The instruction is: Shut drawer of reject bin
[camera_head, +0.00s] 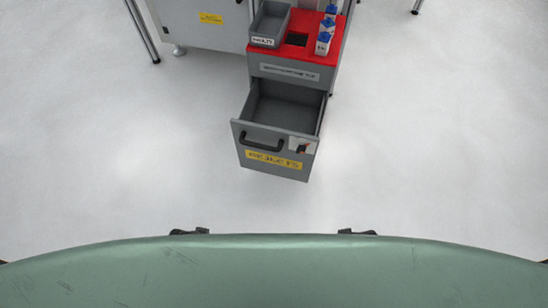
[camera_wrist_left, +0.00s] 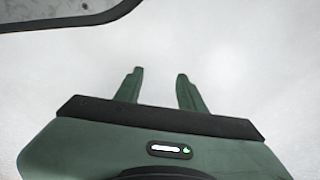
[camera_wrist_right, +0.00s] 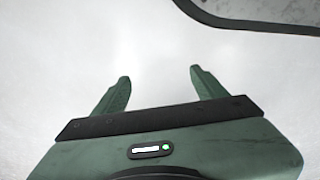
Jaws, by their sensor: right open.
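The reject bin is a grey cabinet with a red top (camera_head: 312,51). Its drawer (camera_head: 272,143) is pulled well out toward me and its inside looks empty. The drawer front has a black handle (camera_head: 262,142) at its upper left and a yellow label. My left gripper (camera_wrist_left: 158,72) is open and empty over the pale floor in the left wrist view. My right gripper (camera_wrist_right: 158,74) is open and empty over the pale floor in the right wrist view. Neither gripper shows clearly in the head view, and both are apart from the drawer.
A grey tray (camera_head: 268,22) and blue-and-white bottles (camera_head: 324,38) stand on the red top. A light grey machine (camera_head: 205,30) with a yellow label stands behind at the left. The floor around the drawer front is clear.

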